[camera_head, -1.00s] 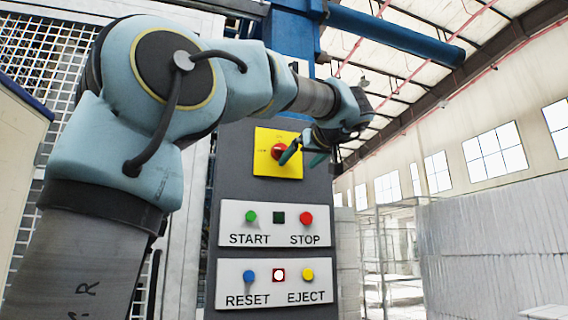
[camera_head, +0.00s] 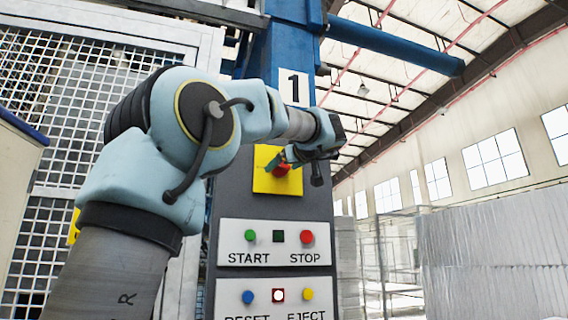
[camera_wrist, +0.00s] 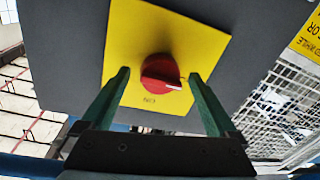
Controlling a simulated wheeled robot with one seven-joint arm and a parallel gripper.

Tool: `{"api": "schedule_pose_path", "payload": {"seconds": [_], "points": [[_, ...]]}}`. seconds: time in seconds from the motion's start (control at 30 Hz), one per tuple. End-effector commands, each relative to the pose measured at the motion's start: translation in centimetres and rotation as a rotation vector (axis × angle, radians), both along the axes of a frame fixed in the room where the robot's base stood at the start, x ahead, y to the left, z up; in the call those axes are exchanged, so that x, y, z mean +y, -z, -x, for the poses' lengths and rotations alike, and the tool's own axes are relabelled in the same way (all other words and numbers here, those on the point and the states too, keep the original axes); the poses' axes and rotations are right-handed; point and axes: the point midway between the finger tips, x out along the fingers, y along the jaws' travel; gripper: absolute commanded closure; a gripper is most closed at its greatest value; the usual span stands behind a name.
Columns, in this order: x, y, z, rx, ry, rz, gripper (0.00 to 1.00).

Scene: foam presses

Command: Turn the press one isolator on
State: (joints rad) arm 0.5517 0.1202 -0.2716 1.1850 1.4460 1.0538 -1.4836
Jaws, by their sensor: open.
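The press one isolator is a red rotary knob on a yellow plate (camera_head: 264,184), high on the grey control panel under a "1" sign. In the wrist view the red knob (camera_wrist: 162,74) shows with a white mark at its lower right, on the yellow plate (camera_wrist: 190,36). My gripper (camera_wrist: 158,76) is open, its two green fingers on either side of the knob in the picture. I cannot tell whether they touch it. In the head view my gripper (camera_head: 285,160) hides part of the plate and knob.
Below are the green START button (camera_head: 250,236), red STOP button (camera_head: 307,237), blue RESET button (camera_head: 249,297) and yellow EJECT button (camera_head: 308,295). A white mesh guard (camera_head: 60,90) stands left. A blue column (camera_head: 285,45) rises behind the panel.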

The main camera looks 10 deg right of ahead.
Motion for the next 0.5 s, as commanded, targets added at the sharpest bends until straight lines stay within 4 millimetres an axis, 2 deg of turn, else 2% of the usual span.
{"api": "schedule_pose_path", "payload": {"seconds": [0.3, 0.5], "points": [[0.05, 0.04, -0.22, 0.000, 0.000, 0.000, 0.07], [0.05, 0.03, -0.20, 0.000, 0.000, 0.000, 0.30]]}}
